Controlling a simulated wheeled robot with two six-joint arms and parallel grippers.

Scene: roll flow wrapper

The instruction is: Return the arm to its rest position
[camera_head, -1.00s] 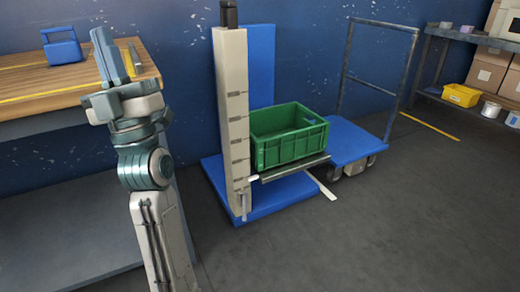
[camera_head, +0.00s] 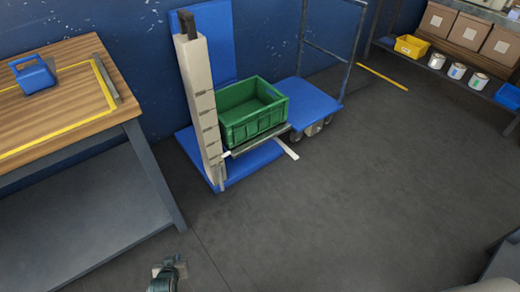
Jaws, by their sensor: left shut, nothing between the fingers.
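My left arm shows only as a small teal and beige piece at the bottom edge, with my left gripper (camera_head: 168,273) partly cut off by the frame. The gripper is shut and empty, low and in front of the wooden workbench (camera_head: 75,55), apart from it. Its fingertips are hard to make out. My right gripper is not in view.
A blue handled box (camera_head: 34,77) sits on the workbench. A lift with a beige column (camera_head: 199,95) bears a green crate (camera_head: 250,115). A blue trolley (camera_head: 312,102) stands beside it. A shelf with cartons (camera_head: 470,27) is at the back right. The middle floor is clear.

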